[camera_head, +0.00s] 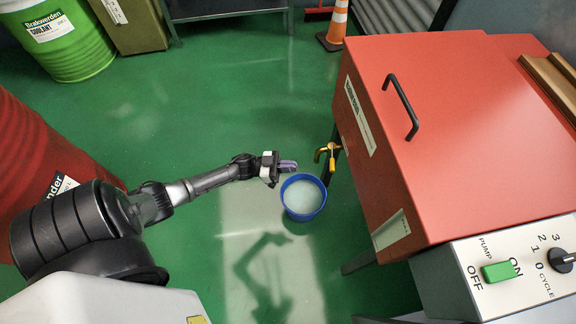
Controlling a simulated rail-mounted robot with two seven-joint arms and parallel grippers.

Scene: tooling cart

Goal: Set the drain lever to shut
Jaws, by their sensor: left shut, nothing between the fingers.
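The yellow drain lever (331,162) sits on a short tap at the left side of the red machine (455,120), low on its front edge. A blue bucket (302,208) with pale liquid in it is below and a little left of the tap. My left gripper (288,165) is shut and empty, its fingers pointing right toward the lever. A gap shows between its fingertips and the lever. Whether liquid runs from the tap is too small to tell. My right gripper is not in view.
A control panel (520,266) with a green pump switch (497,271) and a black cycle knob (562,260) is at the lower right. A red drum (40,165) stands at the left, a green drum (62,45) at the upper left, a traffic cone (335,28) at the back. Green floor is clear between.

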